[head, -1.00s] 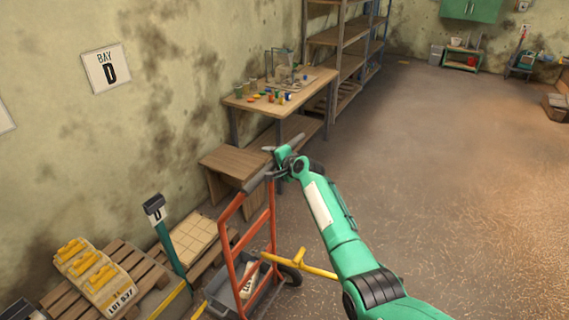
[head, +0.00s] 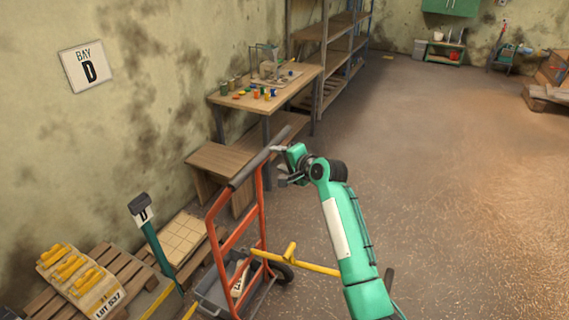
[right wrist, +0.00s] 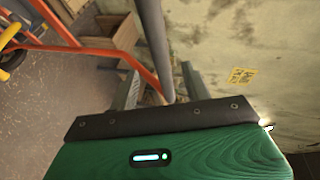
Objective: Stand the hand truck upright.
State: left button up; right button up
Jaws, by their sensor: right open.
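The hand truck (head: 259,215) has an orange frame and a dark grey handle bar (head: 262,157) across its top. It looks roughly upright; I cannot tell whether it leans slightly. A grey bin (head: 212,292) and a pale labelled item (head: 238,277) show low at its frame. My right gripper (head: 280,166) is open and empty, just right of the handle. In the right wrist view the handle bar (right wrist: 154,45) runs between the two open fingers (right wrist: 161,88) and beyond them. My left gripper is out of view.
A yellow bar (head: 310,265) crosses beside the black wheel (head: 282,273). A workbench (head: 240,103) is behind. The floor to the right (head: 450,180) is clear.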

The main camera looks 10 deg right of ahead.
jog(key=shift+v, duration=0.8)
jog(key=s+d+f+n+g+h, duration=0.15)
jog(key=s+f, duration=0.25)
jog(key=f, duration=0.9)
jog(key=s+d+f+n+g+h, duration=0.15)
jog(key=s+f, duration=0.25)
jog(key=f, duration=0.9)
jog(key=s+d+f+g+h, duration=0.1)
jog(key=s+d+f, duration=0.3)
jog(key=f, duration=0.9)
jog(key=s+d+f+n+g+h, duration=0.2)
jog(key=s+d+f+n+g, duration=0.1)
jog(key=s+f, duration=1.5)
jog(key=s+d+f+n+g, duration=0.1)
jog(key=s+f, duration=0.4)
jog(key=s, duration=0.8)
jog(key=s+d+f+n+g+h, duration=0.1)
jog(key=s+d+f+n, duration=0.2)
jog(key=s, duration=1)
jog(key=s+d+f+n+g+b, duration=0.1)
jog(key=s+d+f+n+g, duration=0.1)
jog(key=s+f, duration=0.5)
jog(key=s, duration=0.6)
jog(key=shift+s+d+n+h, duration=0.3)
jog(key=shift+d, duration=0.05)
